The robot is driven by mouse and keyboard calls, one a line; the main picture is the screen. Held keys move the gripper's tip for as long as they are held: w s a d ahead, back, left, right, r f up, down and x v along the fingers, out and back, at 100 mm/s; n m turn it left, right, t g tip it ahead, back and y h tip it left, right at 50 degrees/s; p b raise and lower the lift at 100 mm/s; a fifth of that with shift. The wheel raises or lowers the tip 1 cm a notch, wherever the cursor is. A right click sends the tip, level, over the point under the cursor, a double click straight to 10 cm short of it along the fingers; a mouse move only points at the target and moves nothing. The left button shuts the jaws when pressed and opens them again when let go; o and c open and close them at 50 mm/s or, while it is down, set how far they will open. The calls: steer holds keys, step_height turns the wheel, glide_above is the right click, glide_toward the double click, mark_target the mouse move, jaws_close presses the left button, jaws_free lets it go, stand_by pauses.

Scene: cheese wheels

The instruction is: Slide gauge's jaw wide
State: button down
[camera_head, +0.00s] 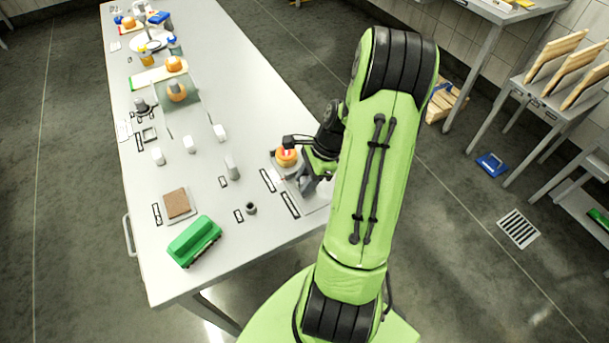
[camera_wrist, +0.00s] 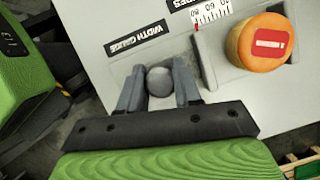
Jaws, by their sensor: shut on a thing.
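The width gauge is a pale plate at the table's right edge, with its name label (camera_wrist: 138,38) and a printed scale (camera_wrist: 211,13) in the wrist view. An orange cheese wheel (camera_wrist: 262,45) with a red label sits on the gauge, beside a grey upright jaw (camera_wrist: 209,62); it also shows in the head view (camera_head: 287,158). My gripper (camera_wrist: 158,88) is shut on a round grey knob (camera_wrist: 159,80), with one finger on each side. In the head view my gripper (camera_head: 310,178) is partly hidden by my wrist and arm.
Racks with boards (camera_head: 560,60) stand to the right.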

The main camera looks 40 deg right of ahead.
steer(key=shift+s, duration=0.15)
steer(key=c, duration=0.8)
jaws_free()
steer(key=p+v, duration=0.4)
steer(key=v, duration=1.1)
steer(key=shift+d+r+p, duration=0.2)
steer(key=shift+r+p, duration=0.1)
steer(key=shift+p, duration=0.1)
